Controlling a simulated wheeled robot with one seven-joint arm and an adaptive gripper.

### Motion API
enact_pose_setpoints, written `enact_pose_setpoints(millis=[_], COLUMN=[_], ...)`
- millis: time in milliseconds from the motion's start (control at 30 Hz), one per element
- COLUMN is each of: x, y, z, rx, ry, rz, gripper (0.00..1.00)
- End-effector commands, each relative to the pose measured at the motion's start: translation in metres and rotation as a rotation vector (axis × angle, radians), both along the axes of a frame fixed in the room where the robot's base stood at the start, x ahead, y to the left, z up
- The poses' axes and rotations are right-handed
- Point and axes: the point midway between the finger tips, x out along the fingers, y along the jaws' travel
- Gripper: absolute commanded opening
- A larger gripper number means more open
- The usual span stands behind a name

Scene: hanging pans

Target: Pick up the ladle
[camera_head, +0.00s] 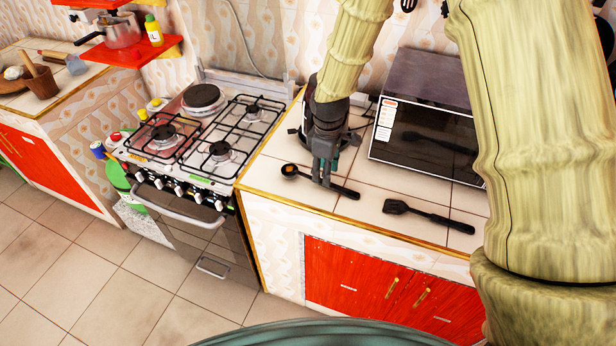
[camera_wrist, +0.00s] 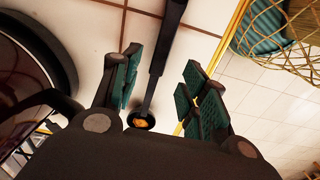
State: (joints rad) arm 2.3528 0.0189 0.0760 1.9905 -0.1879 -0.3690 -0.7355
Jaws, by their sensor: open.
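The black ladle (camera_head: 326,184) lies on the tiled counter near its front edge, with its round bowl to the left and its handle running right. My gripper (camera_head: 323,181) points down at the ladle's handle, near the bowl end. In the wrist view my gripper (camera_wrist: 160,88) is open, with one green-padded finger on each side of the ladle's handle (camera_wrist: 157,62). The bowl, with an orange-yellow inside, shows low between the fingers. I cannot tell how far the fingertips are above the counter.
A black spatula (camera_head: 428,215) lies right of the ladle. A microwave (camera_head: 425,145) stands behind it. A gas stove (camera_head: 205,145) is to the left. A dark round appliance (camera_wrist: 40,50) is beside one finger. The counter (camera_head: 283,212) ends close in front.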

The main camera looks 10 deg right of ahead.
Motion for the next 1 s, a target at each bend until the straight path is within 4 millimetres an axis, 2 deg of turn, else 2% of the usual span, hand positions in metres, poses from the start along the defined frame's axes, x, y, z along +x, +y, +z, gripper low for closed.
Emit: enact_pose_setpoints(millis=[400,800,833,1000], x=[0.003,0.003,0.003,0.003], y=[0.002,0.002,0.002,0.002], z=[-0.037,-0.046,-0.046,-0.046], rx=[0.0,0.0,0.0,0.0], ry=[0.002,0.001,0.001,0.001], rz=[0.0,0.001,0.001,0.001], gripper=[0.44,0.44,0.42,0.11])
